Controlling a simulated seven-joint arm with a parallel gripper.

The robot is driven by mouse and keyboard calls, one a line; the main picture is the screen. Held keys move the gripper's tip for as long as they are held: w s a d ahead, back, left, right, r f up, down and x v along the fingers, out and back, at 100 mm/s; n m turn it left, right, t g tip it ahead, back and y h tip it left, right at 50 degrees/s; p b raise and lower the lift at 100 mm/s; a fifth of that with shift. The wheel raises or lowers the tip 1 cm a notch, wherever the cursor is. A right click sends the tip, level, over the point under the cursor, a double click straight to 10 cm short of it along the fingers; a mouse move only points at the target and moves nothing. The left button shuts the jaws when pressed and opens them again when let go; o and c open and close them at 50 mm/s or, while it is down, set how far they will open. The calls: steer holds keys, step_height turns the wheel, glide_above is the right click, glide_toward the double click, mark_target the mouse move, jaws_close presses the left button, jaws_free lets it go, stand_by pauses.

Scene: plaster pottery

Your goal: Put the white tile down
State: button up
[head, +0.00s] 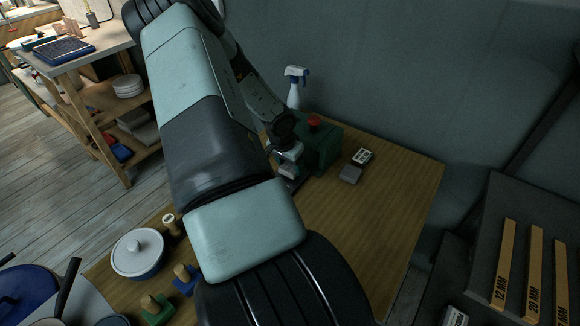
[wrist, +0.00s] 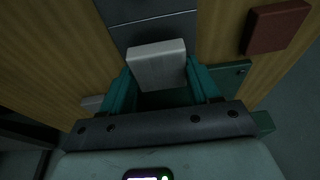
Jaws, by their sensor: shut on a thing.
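The white tile (wrist: 158,66) is a pale block between the two teal fingers of my gripper (wrist: 160,78) in the wrist view. My gripper is shut on it. Beyond the tile in the wrist view lies a dark grey flat surface (wrist: 150,27) with a thin line across it. I cannot tell whether the tile touches it. In the head view my gripper (head: 289,158) is low over the wooden table, beside the green box, and is partly hidden by my arm. A small pale block (head: 287,172) shows at its fingers there.
A green box (head: 318,150) with a red knob stands right beside my gripper. A grey block (head: 350,175) and a labelled block (head: 363,156) lie to its right. A spray bottle (head: 295,90) stands behind. A lidded pot (head: 138,254) is front left. The table's right part is clear.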

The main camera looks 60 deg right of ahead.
steer(key=shift+f, duration=0.6)
steer(key=o, duration=1.1)
steer(key=shift+f, duration=0.15)
steer(key=shift+o, duration=0.2)
steer(key=v, duration=1.2)
steer(key=shift+r, duration=0.2)
